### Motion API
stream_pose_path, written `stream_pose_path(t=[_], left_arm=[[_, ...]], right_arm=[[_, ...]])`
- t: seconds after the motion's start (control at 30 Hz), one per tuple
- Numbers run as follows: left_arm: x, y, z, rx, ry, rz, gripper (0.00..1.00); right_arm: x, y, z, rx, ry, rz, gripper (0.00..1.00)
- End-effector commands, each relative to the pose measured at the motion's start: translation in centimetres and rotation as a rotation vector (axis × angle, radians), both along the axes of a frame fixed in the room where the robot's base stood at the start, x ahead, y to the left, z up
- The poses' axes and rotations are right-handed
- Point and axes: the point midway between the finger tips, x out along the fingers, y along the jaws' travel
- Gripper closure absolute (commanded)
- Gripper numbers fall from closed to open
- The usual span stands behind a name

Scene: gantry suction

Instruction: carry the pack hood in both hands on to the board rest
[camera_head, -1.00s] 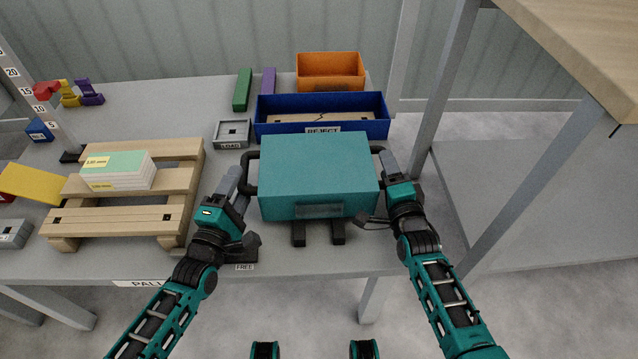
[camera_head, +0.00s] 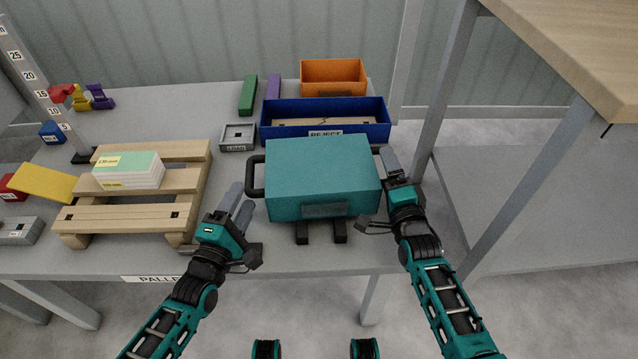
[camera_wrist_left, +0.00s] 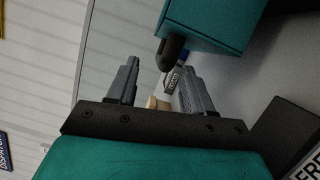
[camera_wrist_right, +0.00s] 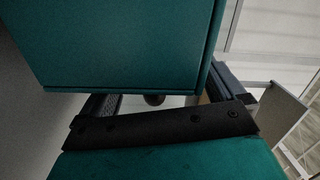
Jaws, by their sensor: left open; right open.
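The pack hood (camera_head: 322,175) is a teal box with a black handle on each side. It sits level on the right part of the table, over two dark bars (camera_head: 321,233) that stick out at its front; I cannot tell whether these are the board rest. My left gripper (camera_head: 241,203) is open and empty, in front of and left of the left handle (camera_head: 255,176), apart from it. That handle's end shows beyond the fingers in the left wrist view (camera_wrist_left: 173,50). My right gripper (camera_head: 388,166) is open at the hood's right side, its fingers astride the mostly hidden right handle (camera_wrist_right: 153,100).
The blue reject bin (camera_head: 377,133) stands right behind the hood, with an orange bin (camera_head: 333,72) further back. A wooden pallet (camera_head: 128,217) with stacked boards (camera_head: 130,171) lies left. A small grey load tray (camera_head: 238,137) is behind left. A tall shelf post (camera_head: 443,95) stands right.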

Motion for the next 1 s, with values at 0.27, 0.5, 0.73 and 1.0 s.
stream_pose_path(t=[0.27,0.5,0.73,1.0], left_arm=[[0.3,1.5,-0.8,0.024,0.015,0.021,0.49],[0.4,1.5,-0.7,0.024,0.012,0.021,0.49],[0.4,1.5,-0.7,0.024,0.011,0.02,0.49],[0.5,1.5,-0.6,0.025,0.01,0.021,0.41]], right_arm=[[-4.1,-0.4,-0.1,0.001,0.0,0.001,0.04],[-6.9,-0.6,0.1,0.001,-0.001,0.002,0.04],[-7.6,-0.7,0.2,0.002,-0.002,0.003,0.04],[-7.6,-0.7,0.2,0.002,-0.002,0.003,0.04]])
